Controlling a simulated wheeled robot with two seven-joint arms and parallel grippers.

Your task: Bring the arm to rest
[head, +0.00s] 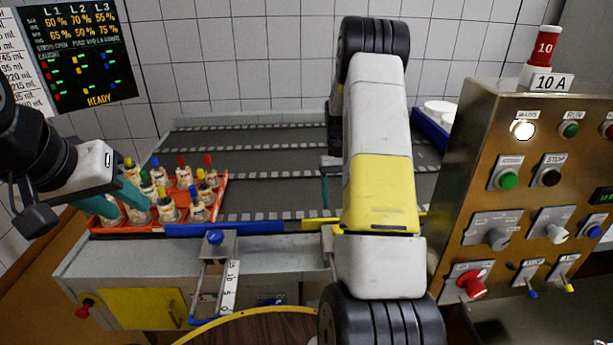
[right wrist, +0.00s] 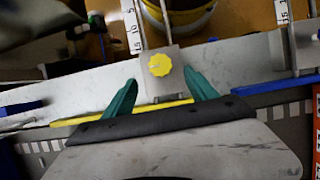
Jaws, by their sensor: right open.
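My left gripper (head: 124,199) is at the left in the head view, at the near left corner of an orange tray (head: 192,225). Its two teal fingers are apart, close to the bottles there. My right arm (head: 376,170) stands up across the middle of the head view and hides most of its own gripper; a teal finger shows at its left edge. In the right wrist view the right gripper (right wrist: 161,77) is open, with nothing between its teal fingers. A yellow knob (right wrist: 159,65) on a grey block lies just beyond the fingertips.
Several bottles with coloured caps (head: 197,212) stand in the orange tray. A grey slotted conveyor (head: 265,180) runs behind. A blue knob (head: 215,237) sits on a block with a scale. A control cabinet (head: 540,190) with knobs and a red lamp (head: 543,47) stands at right.

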